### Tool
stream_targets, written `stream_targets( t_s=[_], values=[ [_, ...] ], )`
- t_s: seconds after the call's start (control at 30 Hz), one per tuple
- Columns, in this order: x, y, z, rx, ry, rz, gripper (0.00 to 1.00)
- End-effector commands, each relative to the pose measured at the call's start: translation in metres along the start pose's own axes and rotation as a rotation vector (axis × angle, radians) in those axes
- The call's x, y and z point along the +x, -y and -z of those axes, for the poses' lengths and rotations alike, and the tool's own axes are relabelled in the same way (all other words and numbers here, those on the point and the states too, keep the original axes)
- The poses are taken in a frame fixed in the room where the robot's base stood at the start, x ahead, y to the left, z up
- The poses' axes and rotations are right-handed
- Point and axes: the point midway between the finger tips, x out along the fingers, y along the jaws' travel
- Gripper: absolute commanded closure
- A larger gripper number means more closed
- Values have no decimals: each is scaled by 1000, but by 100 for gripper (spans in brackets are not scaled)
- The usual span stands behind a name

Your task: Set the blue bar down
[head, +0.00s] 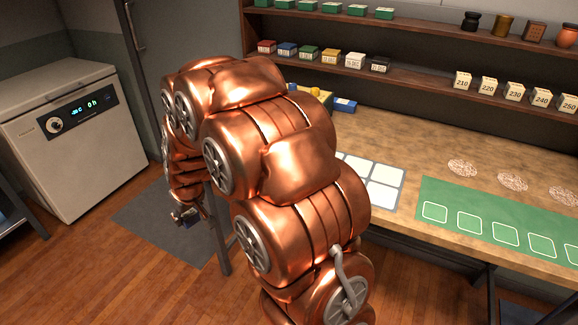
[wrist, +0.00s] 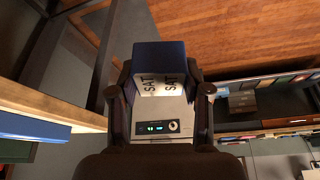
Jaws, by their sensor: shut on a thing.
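My gripper (wrist: 160,98) is shut on a blue bar (wrist: 159,52) with a white label reading "SAT", which shows between its two fingers in the wrist view. In the head view my gripper (head: 187,214) hangs low at the end of my copper arm, left of the workbench and above the dark floor mat. The bar there is small and mostly hidden by the arm and gripper. No surface is seen touching the bar.
The workbench (head: 420,148) holds a white-squared mat (head: 386,172), a green mat (head: 448,225) and another blue block (head: 344,105) behind my arm. Shelves with small boxes run along the back. A white machine (head: 75,135) with a lit display stands left. Wooden floor is clear in front.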

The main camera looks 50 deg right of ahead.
Motion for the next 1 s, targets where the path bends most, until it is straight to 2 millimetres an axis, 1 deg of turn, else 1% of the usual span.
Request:
stream_targets(
  t_s=[0.03, 0.2, 0.37, 0.5, 0.7, 0.8, 0.9, 1.0],
  values=[
    [-9, -18, -4, 3, -4, 2, 84],
    [-33, -65, -22, -35, -4, 17, 84],
    [-59, -103, -42, -73, -4, 32, 84],
    [-83, -134, -63, -113, -2, 47, 84],
    [-117, -169, -94, -171, -2, 70, 84],
    [-132, -180, -107, -197, -2, 80, 84],
    [-141, -187, -116, -215, -1, 88, 84],
    [-147, -190, -122, -227, 1, 95, 84]
  ],
)
